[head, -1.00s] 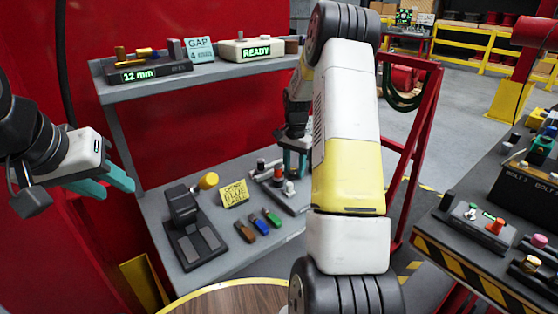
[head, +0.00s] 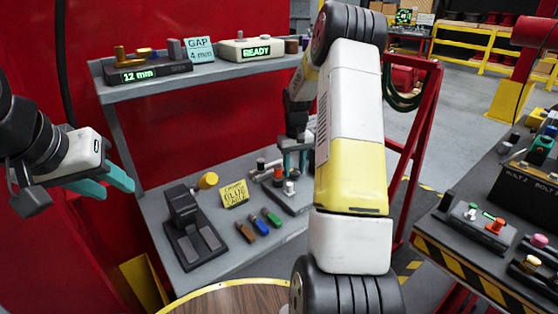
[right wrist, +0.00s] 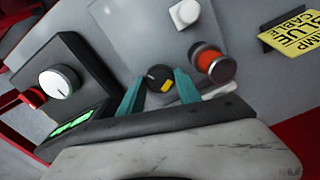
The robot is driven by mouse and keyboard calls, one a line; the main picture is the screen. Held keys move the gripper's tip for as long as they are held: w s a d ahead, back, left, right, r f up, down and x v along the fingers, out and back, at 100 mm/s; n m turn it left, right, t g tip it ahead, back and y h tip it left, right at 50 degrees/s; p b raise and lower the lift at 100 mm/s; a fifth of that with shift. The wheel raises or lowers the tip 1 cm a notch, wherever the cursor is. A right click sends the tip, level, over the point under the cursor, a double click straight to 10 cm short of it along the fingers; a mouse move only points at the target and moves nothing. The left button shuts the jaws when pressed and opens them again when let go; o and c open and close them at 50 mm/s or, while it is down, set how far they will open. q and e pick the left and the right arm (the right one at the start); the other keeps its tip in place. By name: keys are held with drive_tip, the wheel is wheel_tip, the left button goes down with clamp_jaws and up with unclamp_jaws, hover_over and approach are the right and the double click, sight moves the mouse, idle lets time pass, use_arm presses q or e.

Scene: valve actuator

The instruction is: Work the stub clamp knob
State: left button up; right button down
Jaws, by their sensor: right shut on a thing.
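In the right wrist view the two teal fingers of my right gripper (right wrist: 160,92) stand on either side of a black knob (right wrist: 155,73) with a yellow mark, shut on it. In the head view my right gripper (head: 294,157) is over the dark control block on the bench, and the fingers' hold is partly hidden there. I cannot read a label naming this knob as the stub clamp knob. My left gripper (head: 112,187) is open and empty at the left, away from the bench.
Beside the held knob are a red-orange knob (right wrist: 215,65) and a white square button (right wrist: 184,13). The bench also holds a black clamp (head: 189,218), a yellow sign (head: 234,194) and brown, blue (head: 255,225) and green pieces. A shelf above carries displays reading "12 mm" and "READY" (head: 256,50).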

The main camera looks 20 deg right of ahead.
sight(294, 171)
drive_tip(key=n, duration=0.5)
drive_tip(key=shift+n, duration=0.3)
drive_tip(key=n, duration=0.5)
drive_tip(key=shift+w, duration=0.1)
idle(0.3)
drive_tip(key=c, duration=0.8)
unclamp_jaws()
drive_tip(key=shift+c, duration=0.2)
drive_tip(key=shift+r, duration=0.1)
wheel_tip(294, 171, up, 8)
drive_tip(key=shift+f, duration=0.15)
